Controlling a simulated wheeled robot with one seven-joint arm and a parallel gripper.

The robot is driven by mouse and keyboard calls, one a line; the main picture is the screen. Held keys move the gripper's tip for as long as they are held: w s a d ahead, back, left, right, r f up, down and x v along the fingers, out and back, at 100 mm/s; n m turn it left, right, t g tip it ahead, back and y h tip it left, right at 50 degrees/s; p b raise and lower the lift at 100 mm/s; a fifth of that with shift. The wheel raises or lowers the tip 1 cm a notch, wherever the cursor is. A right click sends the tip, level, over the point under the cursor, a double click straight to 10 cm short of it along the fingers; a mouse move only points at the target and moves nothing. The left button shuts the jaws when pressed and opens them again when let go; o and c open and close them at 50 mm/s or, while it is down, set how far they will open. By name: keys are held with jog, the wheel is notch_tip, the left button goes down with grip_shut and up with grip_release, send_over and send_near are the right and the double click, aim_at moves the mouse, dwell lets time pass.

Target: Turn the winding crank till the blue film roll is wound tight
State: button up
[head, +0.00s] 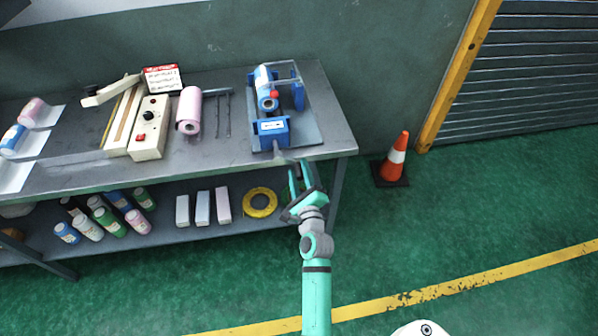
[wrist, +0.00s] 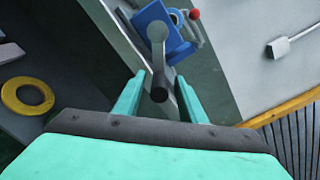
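The winder stands at the right end of the workbench, with a blue block (head: 272,131) at its front. The blue film roll (head: 264,77) lies in it behind the block, near a red ball knob (head: 274,94). In the wrist view a grey crank arm (wrist: 157,42) comes from the blue block (wrist: 155,15) and ends in a black handle (wrist: 158,94). My gripper (head: 298,172) is at the bench's front edge, just in front of the crank. In the wrist view its fingers (wrist: 160,98) are open, one on each side of the black handle, with gaps showing.
The workbench (head: 230,150) also holds a pink roll (head: 189,110) and a cream sealer (head: 149,128) left of the winder. A yellow tape ring (head: 260,203) and bottles are on the lower shelf. A traffic cone (head: 396,158) stands right. Green floor is clear in front.

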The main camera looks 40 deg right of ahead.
jog(key=v, duration=1)
jog(key=shift+s+a, duration=0.15)
jog(key=shift+s, duration=0.1)
jog(key=s+a+f+n+y, duration=0.25)
jog(key=s+a+n, duration=0.25)
jog(key=a+n, duration=0.3)
jog(key=s+a+f+n+y, duration=0.1)
jog(key=s+a+f+n, duration=0.2)
jog(key=s+a+n, duration=0.5)
jog(key=s+a+r+n+y, duration=0.2)
jog(key=s+a+r+n, duration=0.1)
jog(key=s+a+n, duration=0.3)
jog(key=s+a+r+n+y, duration=0.3)
jog(key=s+a+n, duration=0.2)
jog(key=a+n, duration=0.5)
jog(key=shift+s+a, duration=0.35)
jog(key=shift+a, duration=0.85)
jog(key=shift+y, duration=0.25)
